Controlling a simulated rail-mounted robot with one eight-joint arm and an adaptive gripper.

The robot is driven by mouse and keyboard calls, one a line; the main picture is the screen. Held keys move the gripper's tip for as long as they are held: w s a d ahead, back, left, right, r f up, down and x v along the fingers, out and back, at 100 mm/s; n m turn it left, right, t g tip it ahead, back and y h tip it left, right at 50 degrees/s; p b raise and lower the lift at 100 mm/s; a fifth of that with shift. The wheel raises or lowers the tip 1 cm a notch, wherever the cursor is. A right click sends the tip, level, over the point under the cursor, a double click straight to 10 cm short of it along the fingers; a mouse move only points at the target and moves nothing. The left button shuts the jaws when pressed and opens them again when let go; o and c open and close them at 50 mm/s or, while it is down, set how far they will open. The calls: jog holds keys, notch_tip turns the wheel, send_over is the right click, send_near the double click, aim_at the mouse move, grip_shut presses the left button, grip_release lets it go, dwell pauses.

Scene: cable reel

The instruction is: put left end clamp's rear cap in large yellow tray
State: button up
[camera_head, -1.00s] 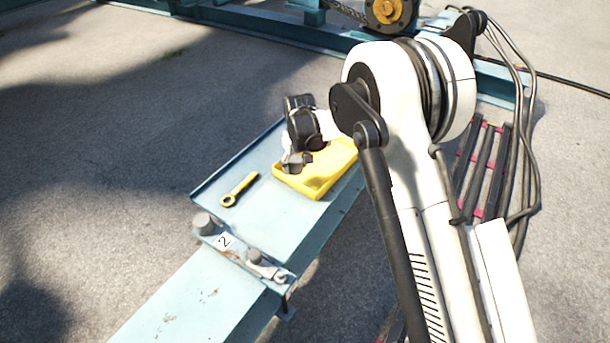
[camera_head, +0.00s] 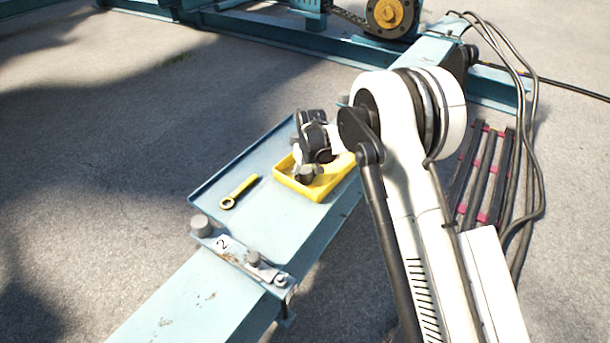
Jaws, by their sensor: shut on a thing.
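The large yellow tray (camera_head: 318,190) sits on the blue shelf, its far part covered by my arm's end. My gripper (camera_head: 308,172) is over the tray, low and pointing down, shut on a small grey piece, which I take to be the rear cap (camera_head: 307,176). The cap shows at or just above the tray's inside; I cannot tell whether it touches the floor of the tray. The fingers are small and partly hidden by the wrist.
A plate marked 2 (camera_head: 224,243) with grey knobs (camera_head: 201,225) stands at the shelf's front edge. Black bars (camera_head: 480,175) and cables lie at the right.

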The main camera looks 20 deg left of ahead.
aim_at(308, 173)
jog(key=shift+f, duration=0.15)
jog(key=o, duration=1.1)
jog(key=shift+o, duration=0.2)
jog(key=r+p, duration=0.1)
jog(key=r, duration=0.3)
jog(key=d+r+p, duration=0.1)
jog(key=r, duration=0.3)
jog(key=s+r+p, duration=0.1)
jog(key=r, duration=0.3)
jog(key=shift+s+d, duration=0.1)
jog(key=shift+d, duration=0.05)
jog(key=shift+r, duration=0.15)
